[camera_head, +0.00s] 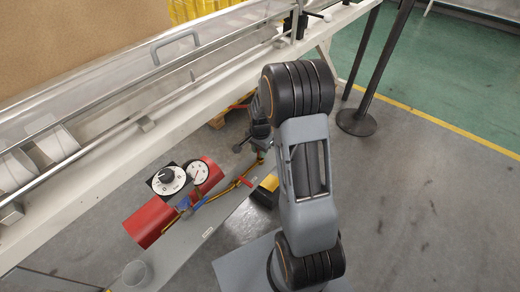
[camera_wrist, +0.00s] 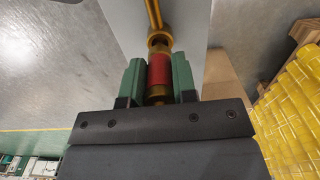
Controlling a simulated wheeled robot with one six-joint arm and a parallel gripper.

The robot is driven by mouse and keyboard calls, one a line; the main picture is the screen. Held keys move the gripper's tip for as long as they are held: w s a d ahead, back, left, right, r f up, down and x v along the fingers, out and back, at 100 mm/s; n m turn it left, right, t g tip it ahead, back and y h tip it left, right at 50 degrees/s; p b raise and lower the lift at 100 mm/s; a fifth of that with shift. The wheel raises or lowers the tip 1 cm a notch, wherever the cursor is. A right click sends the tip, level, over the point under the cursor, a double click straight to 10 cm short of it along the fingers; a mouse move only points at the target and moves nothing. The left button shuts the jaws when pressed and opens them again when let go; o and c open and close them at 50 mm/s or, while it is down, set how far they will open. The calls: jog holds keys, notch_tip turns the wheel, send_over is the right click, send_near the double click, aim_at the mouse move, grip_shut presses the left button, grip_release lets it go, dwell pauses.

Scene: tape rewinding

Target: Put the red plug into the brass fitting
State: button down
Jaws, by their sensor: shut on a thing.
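My gripper (camera_wrist: 158,82) has two green fingers, one on each side of the red plug (camera_wrist: 159,68), and is shut on it. Brass-coloured metal shows below the red body, between the fingers. The brass fitting (camera_wrist: 159,39), at the end of a brass pipe (camera_wrist: 154,14), lies directly beyond the plug and in line with it. Plug and fitting look close or touching; I cannot tell whether the plug's end is inside. In the head view my gripper (camera_head: 258,138) is small and dark near the brass pipe's upper end, and the plug cannot be made out.
A grey bench (camera_head: 205,232) carries red housings (camera_head: 148,222), a black-and-white dial (camera_head: 168,179), a gauge (camera_head: 198,173) and a red-handled valve (camera_head: 243,182). A long white machine frame (camera_head: 100,155) runs behind. Yellow rolls (camera_wrist: 292,125) stand at right in the wrist view.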

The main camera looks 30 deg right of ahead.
jog(key=shift+f+b, duration=0.5)
jog(key=shift+f, duration=0.4)
jog(key=c, duration=0.8)
grip_release()
jog(key=shift+r, duration=0.2)
notch_tip(320, 180, up, 14)
jog(key=p, duration=0.3)
jog(key=shift+f, duration=0.2)
